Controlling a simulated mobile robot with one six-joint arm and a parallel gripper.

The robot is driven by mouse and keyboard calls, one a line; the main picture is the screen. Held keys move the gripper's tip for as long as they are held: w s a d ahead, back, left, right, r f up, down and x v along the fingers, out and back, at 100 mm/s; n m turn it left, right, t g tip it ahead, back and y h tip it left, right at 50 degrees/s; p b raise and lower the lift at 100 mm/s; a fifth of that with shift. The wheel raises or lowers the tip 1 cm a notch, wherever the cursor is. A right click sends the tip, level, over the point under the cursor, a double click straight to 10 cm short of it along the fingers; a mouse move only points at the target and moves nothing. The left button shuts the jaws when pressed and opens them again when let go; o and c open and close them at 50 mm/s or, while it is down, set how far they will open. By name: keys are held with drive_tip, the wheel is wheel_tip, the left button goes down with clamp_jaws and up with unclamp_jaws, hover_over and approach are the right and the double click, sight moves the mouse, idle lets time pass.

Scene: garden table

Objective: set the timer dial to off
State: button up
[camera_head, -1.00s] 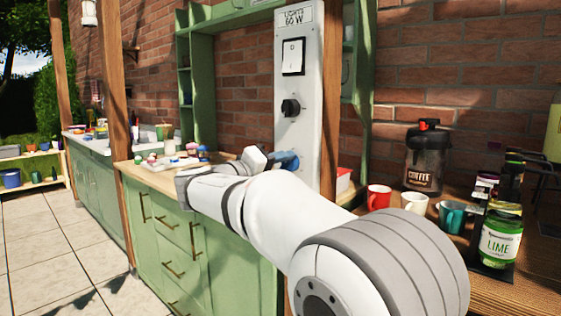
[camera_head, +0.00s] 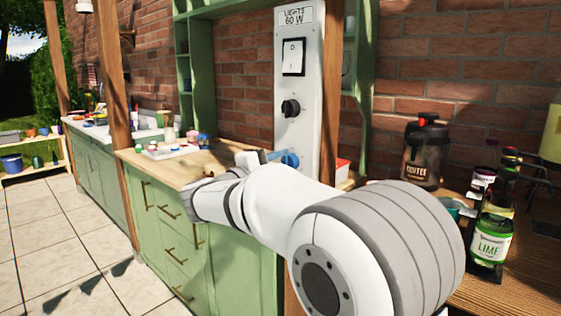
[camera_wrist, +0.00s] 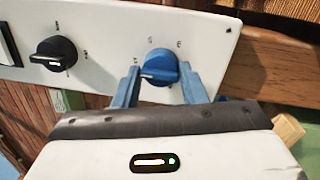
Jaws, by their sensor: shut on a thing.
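A white upright panel (camera_head: 297,75) is fixed to the wooden post. Low on it is a blue dial (camera_head: 290,159), partly hidden by my wrist in the head view. In the wrist view the blue dial (camera_wrist: 157,60) sits between the two blue fingers of my gripper (camera_wrist: 162,68), which are shut on its sides. A pale pointer line on the dial lies nearly level, and small marks surround it, too blurred to read. A black knob (camera_wrist: 54,54) is on the same panel, above the blue dial in the head view (camera_head: 291,108).
A white rocker switch (camera_head: 293,57) is above the black knob. A wooden counter (camera_head: 170,173) with small items lies behind my arm. At right, a coffee dispenser (camera_head: 425,153) and a lime jar (camera_head: 491,240) stand on a wooden table. Open tiled floor (camera_head: 60,240) is at left.

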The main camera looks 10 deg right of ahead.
drive_tip(key=shift+f, duration=0.25)
idle(0.3)
drive_tip(key=o, duration=1)
drive_tip(key=shift+r, duration=0.1)
drive_tip(key=shift+c, duration=0.2)
drive_tip(key=v, duration=0.7)
drive_tip(key=shift+s+a+p, duration=0.3)
drive_tip(key=shift+p, duration=0.15)
